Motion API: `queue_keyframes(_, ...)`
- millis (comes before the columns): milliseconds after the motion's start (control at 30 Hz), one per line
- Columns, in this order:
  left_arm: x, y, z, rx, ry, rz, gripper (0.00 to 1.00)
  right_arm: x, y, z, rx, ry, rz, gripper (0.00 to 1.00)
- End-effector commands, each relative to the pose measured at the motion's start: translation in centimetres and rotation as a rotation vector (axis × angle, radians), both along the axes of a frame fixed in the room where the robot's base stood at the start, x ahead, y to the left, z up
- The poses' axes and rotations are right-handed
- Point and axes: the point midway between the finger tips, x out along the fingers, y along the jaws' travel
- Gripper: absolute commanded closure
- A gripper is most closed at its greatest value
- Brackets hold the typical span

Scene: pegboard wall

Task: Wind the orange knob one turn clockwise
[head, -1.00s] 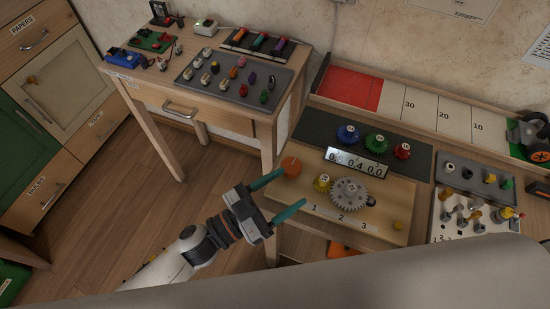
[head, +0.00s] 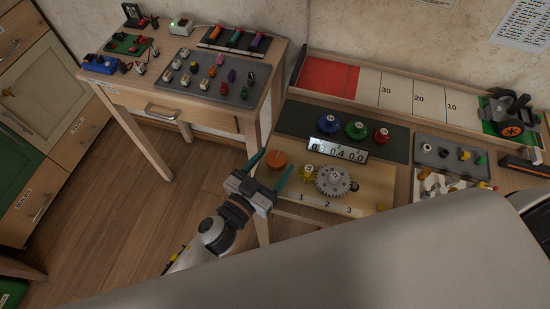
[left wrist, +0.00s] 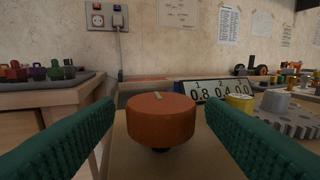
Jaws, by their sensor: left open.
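The orange knob (head: 276,159) is a short round cylinder at the left end of the wooden gear board (head: 350,208). In the left wrist view the knob (left wrist: 160,119) stands between my two green fingers, with a pale mark on its top near the back. My left gripper (head: 268,166) is open, one finger to each side of the knob, with a gap visible on both sides. A counter (head: 339,151) with digits stands behind the gears. My right gripper is not in view.
Blue, green and red gears (head: 357,130) stand on the dark strip behind. Another table (head: 200,100) stands to the left, with floor between.

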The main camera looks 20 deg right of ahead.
Motion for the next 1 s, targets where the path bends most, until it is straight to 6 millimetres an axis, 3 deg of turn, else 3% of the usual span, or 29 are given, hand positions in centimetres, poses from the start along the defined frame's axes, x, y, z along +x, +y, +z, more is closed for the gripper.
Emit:
queue_keyframes(200,0.9,-1.2,0.0,0.001,-0.001,-0.001,0.35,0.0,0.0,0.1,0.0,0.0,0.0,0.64)
queue_keyframes(467,0.9,-1.3,0.0,0.0,0.0,-0.001,0.35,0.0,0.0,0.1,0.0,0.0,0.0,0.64)
queue_keyframes(733,0.9,-1.2,0.0,0.0,0.0,-0.002,0.8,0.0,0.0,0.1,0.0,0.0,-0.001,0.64)
queue_keyframes(867,0.9,-1.2,0.2,0.001,-0.002,-0.023,0.8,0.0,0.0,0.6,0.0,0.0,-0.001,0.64)
queue_keyframes(1000,1.1,-1.2,0.7,0.008,-0.005,-0.137,0.8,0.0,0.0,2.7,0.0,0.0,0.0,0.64)
